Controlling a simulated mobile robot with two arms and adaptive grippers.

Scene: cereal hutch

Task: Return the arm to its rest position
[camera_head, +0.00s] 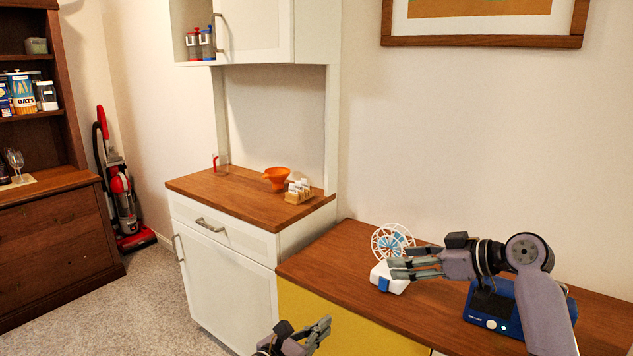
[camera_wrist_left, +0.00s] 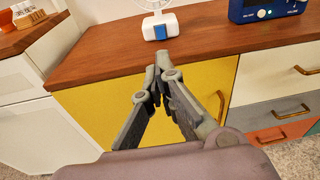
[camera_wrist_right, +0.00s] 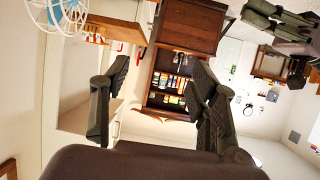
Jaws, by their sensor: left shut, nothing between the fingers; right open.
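My left gripper (camera_head: 322,328) is low at the bottom edge of the head view, in front of the yellow cabinet front. In the left wrist view its fingers (camera_wrist_left: 160,72) are together with nothing between them. My right gripper (camera_head: 392,268) is raised over the low wooden counter (camera_head: 340,257), its fingers pointing left. It overlaps a white wheel-like device (camera_head: 392,242) in the head view; I cannot tell the gap between them. In the right wrist view its fingers (camera_wrist_right: 160,75) are spread apart and empty.
A blue box device (camera_head: 478,312) stands on the counter, partly behind my right arm. A white hutch holds an orange bowl (camera_head: 276,177) and a small rack (camera_head: 298,192) of white-topped items. A red vacuum (camera_head: 122,195) stands by the wall. Carpet at left is clear.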

